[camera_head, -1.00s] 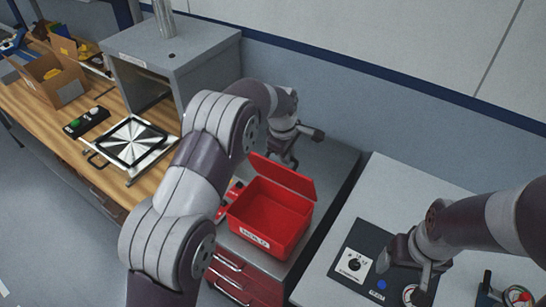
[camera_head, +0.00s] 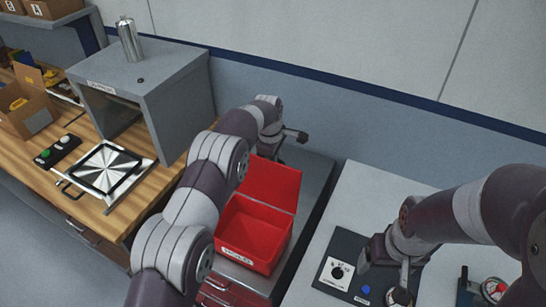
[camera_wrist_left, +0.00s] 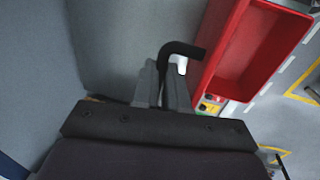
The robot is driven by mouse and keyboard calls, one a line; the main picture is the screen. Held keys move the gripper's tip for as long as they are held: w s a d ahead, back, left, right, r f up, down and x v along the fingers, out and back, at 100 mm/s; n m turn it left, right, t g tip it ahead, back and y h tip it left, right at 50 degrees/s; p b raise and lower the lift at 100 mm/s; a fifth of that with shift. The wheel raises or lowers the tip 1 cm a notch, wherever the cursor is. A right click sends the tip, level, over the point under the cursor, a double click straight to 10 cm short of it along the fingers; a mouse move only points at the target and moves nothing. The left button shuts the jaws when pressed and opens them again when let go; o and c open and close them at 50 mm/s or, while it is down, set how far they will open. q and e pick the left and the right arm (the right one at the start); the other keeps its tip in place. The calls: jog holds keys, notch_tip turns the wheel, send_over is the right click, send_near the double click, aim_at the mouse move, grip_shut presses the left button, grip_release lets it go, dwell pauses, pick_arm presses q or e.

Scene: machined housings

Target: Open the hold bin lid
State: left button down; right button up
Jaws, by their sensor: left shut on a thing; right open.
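The red hold bin (camera_head: 247,252) sits on a grey-topped cabinet, with a white label on its front. Its red lid (camera_head: 272,183) stands raised along the back edge, and the empty-looking inside shows. My left gripper (camera_head: 281,152) is just behind the raised lid, its fingertips mostly hidden by the lid and arm. In the left wrist view my left gripper (camera_wrist_left: 166,88) is shut on a black bent bar (camera_wrist_left: 183,48), beside the red bin (camera_wrist_left: 255,50); I cannot tell whether the bar joins the lid. My right gripper (camera_head: 400,293) is low over the dark control panel, its fingertips partly unclear.
The dark panel (camera_head: 345,262) carries a knob and a blue button on the light table (camera_head: 375,195) at right. A wooden bench at left holds a grey box-like machine (camera_head: 150,85), a fixture plate (camera_head: 103,170) and a two-button box (camera_head: 57,150). A wall runs behind.

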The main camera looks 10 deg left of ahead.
pick_arm(q)
jog(key=shift+s+f, duration=0.15)
jog(key=shift+f, duration=0.1)
jog(key=c, duration=1.2)
grip_release()
jog(key=shift+o, duration=0.2)
jog(key=shift+r, duration=0.1)
notch_tip(320, 180, up, 12)
jog(key=s+p, duration=0.2)
jog(key=p, duration=0.4)
jog(key=shift+a+r, duration=0.2)
jog(key=shift+a, duration=0.2)
